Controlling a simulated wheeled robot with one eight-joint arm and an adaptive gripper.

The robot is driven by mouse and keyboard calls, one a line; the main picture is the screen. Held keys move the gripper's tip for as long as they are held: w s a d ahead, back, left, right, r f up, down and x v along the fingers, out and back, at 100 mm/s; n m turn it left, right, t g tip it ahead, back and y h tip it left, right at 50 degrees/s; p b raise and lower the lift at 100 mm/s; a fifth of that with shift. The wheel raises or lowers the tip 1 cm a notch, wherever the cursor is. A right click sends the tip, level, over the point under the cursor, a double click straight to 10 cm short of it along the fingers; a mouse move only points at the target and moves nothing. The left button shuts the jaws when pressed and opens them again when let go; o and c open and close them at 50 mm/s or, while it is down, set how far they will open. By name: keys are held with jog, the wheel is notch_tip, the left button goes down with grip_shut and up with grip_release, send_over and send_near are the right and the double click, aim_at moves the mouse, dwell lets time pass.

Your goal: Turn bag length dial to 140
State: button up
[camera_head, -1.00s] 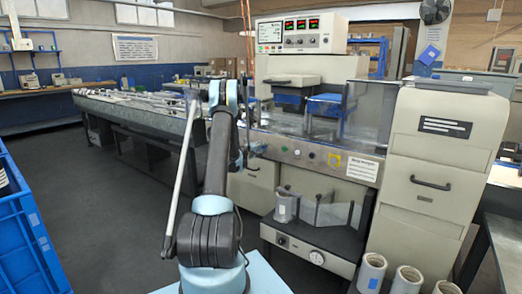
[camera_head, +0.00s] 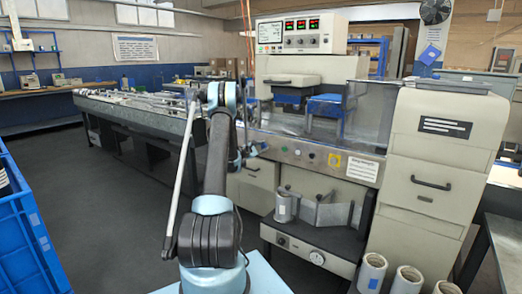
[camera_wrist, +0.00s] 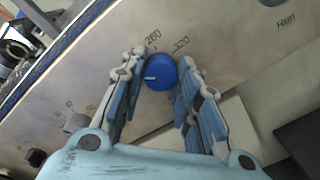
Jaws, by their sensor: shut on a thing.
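The bag length dial is a round blue knob (camera_wrist: 161,72) on the beige machine panel in the wrist view. A short white mark shows on its left side. The printed numbers 260 and 320 stand just above it; no 140 is readable there. My gripper (camera_wrist: 160,80) has its two blue-padded fingers on either side of the knob and is shut on it. In the head view, my gripper (camera_head: 256,149) is at the machine's front panel, and the dial cannot be made out there behind it.
A dark knob (camera_wrist: 37,157) sits at lower left in the wrist view. A blue crate (camera_head: 25,235) stands at left; white rolls (camera_head: 407,280) stand at lower right.

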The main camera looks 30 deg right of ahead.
jog(key=n, duration=0.4)
jog(key=shift+w+a+f+n, duration=0.15)
jog(key=shift+w+a+n, duration=0.1)
jog(key=shift+n, duration=0.15)
dwell(0.4)
jog(key=o, duration=1)
jog(key=shift+f, duration=0.1)
jog(key=shift+o, duration=0.4)
jog(key=shift+s+d, duration=0.1)
jog(key=v, duration=1.2)
jog(key=shift+f, duration=0.1)
